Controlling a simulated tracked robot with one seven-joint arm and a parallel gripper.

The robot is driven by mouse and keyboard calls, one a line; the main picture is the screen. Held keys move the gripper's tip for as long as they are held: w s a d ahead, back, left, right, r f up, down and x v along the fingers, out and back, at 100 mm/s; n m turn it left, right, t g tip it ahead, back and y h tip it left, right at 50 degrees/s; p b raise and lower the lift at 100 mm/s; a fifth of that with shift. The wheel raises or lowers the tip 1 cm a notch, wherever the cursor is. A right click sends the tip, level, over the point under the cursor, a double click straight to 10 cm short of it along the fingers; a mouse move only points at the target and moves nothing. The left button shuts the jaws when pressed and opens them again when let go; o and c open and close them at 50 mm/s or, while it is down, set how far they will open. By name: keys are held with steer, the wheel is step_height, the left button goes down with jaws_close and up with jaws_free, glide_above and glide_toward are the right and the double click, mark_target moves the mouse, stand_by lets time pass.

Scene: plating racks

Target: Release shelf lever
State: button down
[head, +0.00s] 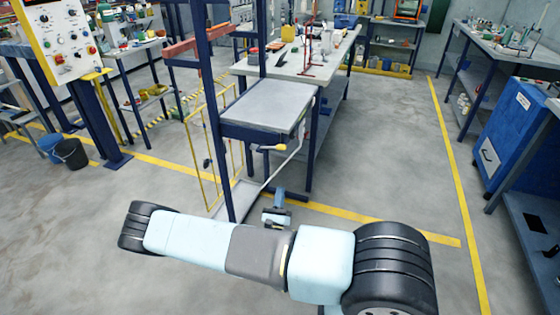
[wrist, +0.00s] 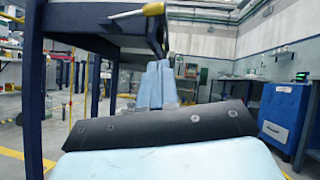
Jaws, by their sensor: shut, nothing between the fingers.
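The grey shelf (head: 268,106) sits in a dark blue frame, and its dark underside (wrist: 95,18) shows at the top of the wrist view. In the wrist view the lever's yellow handle (wrist: 135,13) is at the top, above my gripper. My gripper (head: 279,194) is below the lever, in front of the frame, and apart from it. In the wrist view its light blue fingers (wrist: 157,84) are together, with nothing between them.
A workbench (head: 300,62) with tools stands behind the shelf. A yellow wire gate (head: 204,140) is to its left. A blue cabinet (head: 510,125) stands at the right. The floor between the workbench and the cabinet is clear.

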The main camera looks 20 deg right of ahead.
steer(key=shift+f, duration=0.2)
steer(key=w+d+r, duration=0.3)
steer(key=w+r, duration=0.5)
steer(key=r, duration=0.1)
steer(key=shift+w+r, duration=0.3)
stand_by(0.4)
steer(key=shift+a+r+n+y, duration=0.1)
steer(key=shift+a+n+y, duration=0.1)
steer(key=shift+n+y, duration=0.25)
